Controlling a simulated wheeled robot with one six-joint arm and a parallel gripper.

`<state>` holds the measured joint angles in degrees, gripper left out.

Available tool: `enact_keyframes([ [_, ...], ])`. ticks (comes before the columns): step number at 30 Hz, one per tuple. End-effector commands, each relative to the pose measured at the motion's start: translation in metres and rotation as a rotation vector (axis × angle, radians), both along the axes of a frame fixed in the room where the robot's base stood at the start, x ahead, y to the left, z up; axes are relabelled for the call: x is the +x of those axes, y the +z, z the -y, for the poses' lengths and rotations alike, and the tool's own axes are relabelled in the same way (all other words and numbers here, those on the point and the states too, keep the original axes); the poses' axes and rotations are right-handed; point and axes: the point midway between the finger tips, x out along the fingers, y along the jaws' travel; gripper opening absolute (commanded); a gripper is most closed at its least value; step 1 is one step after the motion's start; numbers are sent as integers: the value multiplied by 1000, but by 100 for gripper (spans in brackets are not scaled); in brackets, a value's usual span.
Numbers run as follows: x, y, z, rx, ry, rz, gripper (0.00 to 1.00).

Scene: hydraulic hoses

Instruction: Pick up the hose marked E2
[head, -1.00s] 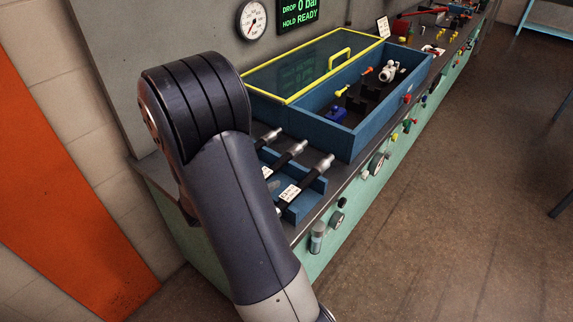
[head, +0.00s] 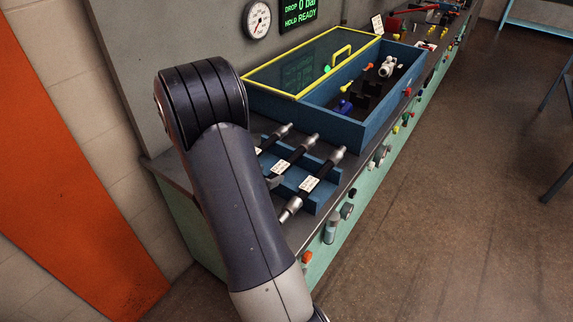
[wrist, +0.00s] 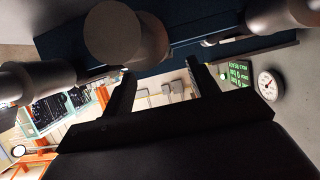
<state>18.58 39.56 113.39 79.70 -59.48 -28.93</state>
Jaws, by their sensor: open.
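Three dark hoses with metal end fittings lie side by side on a blue rack (head: 325,189) on the bench: a near hose (head: 322,172), a middle hose (head: 298,150) and a far hose (head: 274,138). Each has a white tag, but I cannot read the lettering, so I cannot tell which is E2. My arm hides part of the far hose and of the rack in the head view. My gripper (wrist: 160,80) shows in the wrist view, its two dark fingers apart and nothing seen between them. Large, dark, rounded hose fittings (wrist: 115,32) appear close beyond the fingers.
A blue box (head: 345,128) with a yellow-framed clear lid (head: 300,68) stands behind the hoses and holds small coloured fittings. A gauge (head: 257,19) and green display (head: 298,10) are on the wall panel. Knobs and valves line the bench front.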

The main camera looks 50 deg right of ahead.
Motion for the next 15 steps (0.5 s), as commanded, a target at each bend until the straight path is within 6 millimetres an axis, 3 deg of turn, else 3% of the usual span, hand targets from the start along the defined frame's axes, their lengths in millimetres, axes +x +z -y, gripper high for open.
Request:
enact_keyframes([
  [7, 3, -13, 34, 1, -4, -2, 56],
  [15, 4, -16, 40, 1, 0, 0, 56],
])
